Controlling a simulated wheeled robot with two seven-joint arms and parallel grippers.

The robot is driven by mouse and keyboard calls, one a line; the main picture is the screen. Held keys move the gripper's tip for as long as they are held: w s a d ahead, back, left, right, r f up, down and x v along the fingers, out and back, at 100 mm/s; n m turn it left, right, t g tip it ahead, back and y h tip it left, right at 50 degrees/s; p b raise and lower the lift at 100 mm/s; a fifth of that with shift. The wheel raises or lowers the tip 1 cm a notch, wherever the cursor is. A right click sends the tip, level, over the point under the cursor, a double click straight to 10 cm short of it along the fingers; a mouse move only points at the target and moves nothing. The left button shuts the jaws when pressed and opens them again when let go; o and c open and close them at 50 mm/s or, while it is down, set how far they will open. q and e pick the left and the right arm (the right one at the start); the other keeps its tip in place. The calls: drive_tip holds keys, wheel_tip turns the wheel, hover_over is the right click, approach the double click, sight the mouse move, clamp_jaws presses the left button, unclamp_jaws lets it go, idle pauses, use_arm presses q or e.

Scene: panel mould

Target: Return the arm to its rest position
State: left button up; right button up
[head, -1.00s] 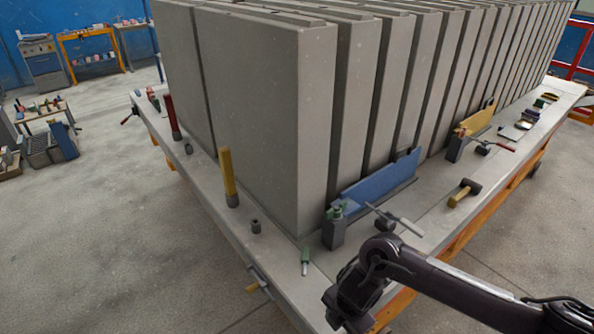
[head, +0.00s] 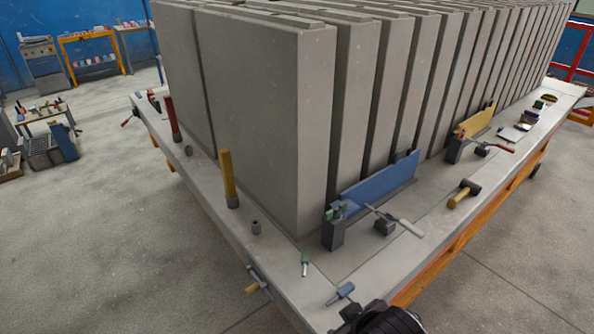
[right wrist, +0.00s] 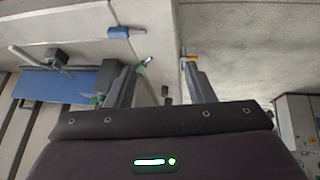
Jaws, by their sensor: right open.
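My right arm (head: 385,320) shows only as a dark piece at the bottom edge of the head view, just off the table's front edge. In the right wrist view my right gripper (right wrist: 164,64) has its two fingers spread apart with nothing between them. The table edge and the floor lie beyond the fingertips. My left arm and gripper are not in view.
A long table (head: 400,255) carries a row of tall grey panels (head: 265,110). A blue bracket (head: 375,185), a mallet (head: 465,193), a blue-headed tool (head: 340,293) and a green-tipped tool (head: 305,262) lie near the front edge. Floor (head: 500,290) at right is clear.

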drive_tip(key=s+d+f+m+g+h, duration=0.25)
drive_tip(key=s+d+m, duration=0.25)
drive_tip(key=s+d, duration=0.4)
wheel_tip(320, 180, down, 30)
drive_tip(key=g+b, duration=0.1)
drive_tip(key=b, duration=0.3)
drive_tip(key=s+d+f+g+b, duration=0.1)
drive_tip(key=s+d+f, duration=0.3)
drive_tip(key=s+f, duration=1.6)
wheel_tip(320, 180, down, 4)
drive_tip(key=shift+r+b, duration=0.1)
drive_tip(key=shift+b, duration=0.75)
drive_tip(key=shift+g+y, duration=0.25)
